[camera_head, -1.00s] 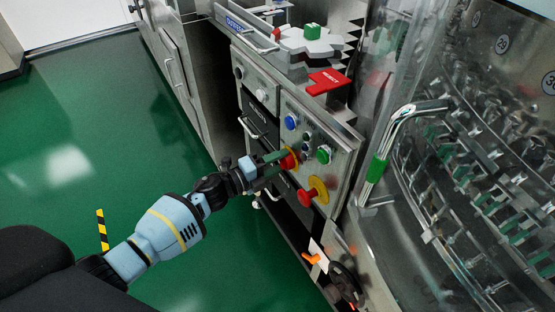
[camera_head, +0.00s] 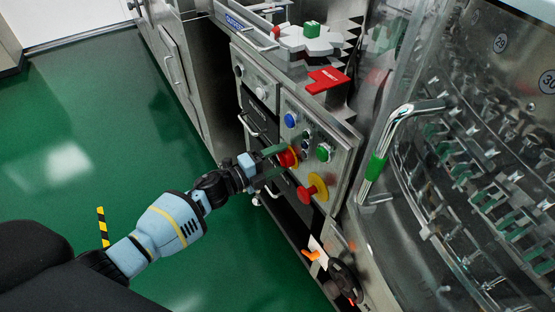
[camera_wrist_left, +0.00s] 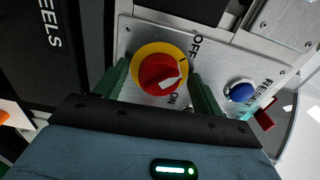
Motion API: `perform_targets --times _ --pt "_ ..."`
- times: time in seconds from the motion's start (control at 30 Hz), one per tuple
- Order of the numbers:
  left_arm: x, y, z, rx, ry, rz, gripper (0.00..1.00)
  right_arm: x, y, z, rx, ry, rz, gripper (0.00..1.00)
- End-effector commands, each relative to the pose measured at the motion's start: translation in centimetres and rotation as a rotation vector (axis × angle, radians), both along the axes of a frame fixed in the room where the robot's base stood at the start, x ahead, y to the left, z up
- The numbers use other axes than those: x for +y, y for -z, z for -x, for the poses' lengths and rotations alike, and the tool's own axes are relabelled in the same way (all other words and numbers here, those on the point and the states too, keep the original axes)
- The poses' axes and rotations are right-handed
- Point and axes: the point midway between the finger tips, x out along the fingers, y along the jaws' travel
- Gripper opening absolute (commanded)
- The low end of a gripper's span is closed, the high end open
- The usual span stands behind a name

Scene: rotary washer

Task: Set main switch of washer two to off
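The main switch is a red rotary knob (camera_wrist_left: 160,73) on a round yellow plate, with OFF and ON printed beside it in the left wrist view. Its pale mark lies on the side facing these labels; I cannot tell exactly which label it points to. In the head view the knob (camera_head: 287,158) is on the steel control panel (camera_head: 338,177). My left gripper (camera_wrist_left: 162,88) is open, with one green finger on each side of the knob. Its fingers (camera_head: 273,162) reach the panel in the head view, and contact with the knob is unclear. My right gripper is not in view.
A blue RESET button (camera_wrist_left: 240,91) is near the right finger. A curved metal handle (camera_head: 392,135) and clear drum cover stand right.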

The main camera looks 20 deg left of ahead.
Motion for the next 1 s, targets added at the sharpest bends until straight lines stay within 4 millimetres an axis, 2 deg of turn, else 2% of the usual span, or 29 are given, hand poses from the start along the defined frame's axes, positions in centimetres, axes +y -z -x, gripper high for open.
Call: perform_targets --times 0.33,0.73,1.0 --pt "0.3 0.0 0.4 0.0 0.0 -0.002 0.69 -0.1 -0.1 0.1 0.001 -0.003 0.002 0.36" --pt "3.9 0.1 5.0 0.001 0.0 -0.002 0.69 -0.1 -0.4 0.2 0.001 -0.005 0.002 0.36" --pt "4.8 0.0 6.2 -0.001 0.0 0.0 0.69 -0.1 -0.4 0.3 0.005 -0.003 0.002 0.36"
